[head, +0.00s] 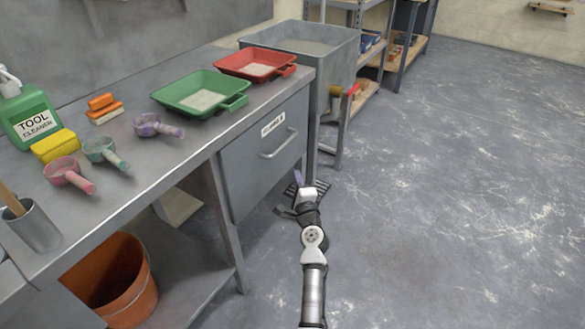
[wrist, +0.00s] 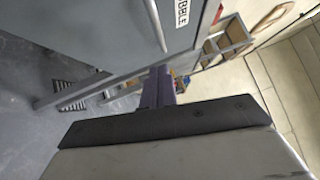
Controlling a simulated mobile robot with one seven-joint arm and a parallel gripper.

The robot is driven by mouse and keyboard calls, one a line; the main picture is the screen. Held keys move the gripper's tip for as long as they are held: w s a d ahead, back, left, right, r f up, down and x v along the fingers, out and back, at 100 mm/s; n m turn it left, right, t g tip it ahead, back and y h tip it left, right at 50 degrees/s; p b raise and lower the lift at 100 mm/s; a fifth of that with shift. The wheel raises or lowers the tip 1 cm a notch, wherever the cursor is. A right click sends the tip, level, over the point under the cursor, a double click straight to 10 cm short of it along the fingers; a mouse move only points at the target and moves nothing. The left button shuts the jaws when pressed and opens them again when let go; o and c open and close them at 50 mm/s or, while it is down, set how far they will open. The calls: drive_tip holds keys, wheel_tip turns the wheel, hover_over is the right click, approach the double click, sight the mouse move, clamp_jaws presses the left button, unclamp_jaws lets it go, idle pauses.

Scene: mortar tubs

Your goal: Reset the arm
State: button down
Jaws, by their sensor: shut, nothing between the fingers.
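My arm reaches forward over the floor beside the workbench (head: 165,190). My gripper (head: 298,176) is at its far end, in front of the bench's grey drawer (head: 265,155) and apart from it. In the wrist view my gripper (wrist: 157,84) shows its purple fingers together, with nothing between them.
A green tub (head: 202,95) and a red tub (head: 255,64) stand on the bench with scoops, sponges and a tool cleaner bottle (head: 30,110). A grey sink (head: 335,65) stands beyond. A floor grate (head: 318,188) lies near my gripper. The floor at right is clear.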

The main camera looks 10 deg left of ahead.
drive_tip(key=shift+v, duration=2.1)
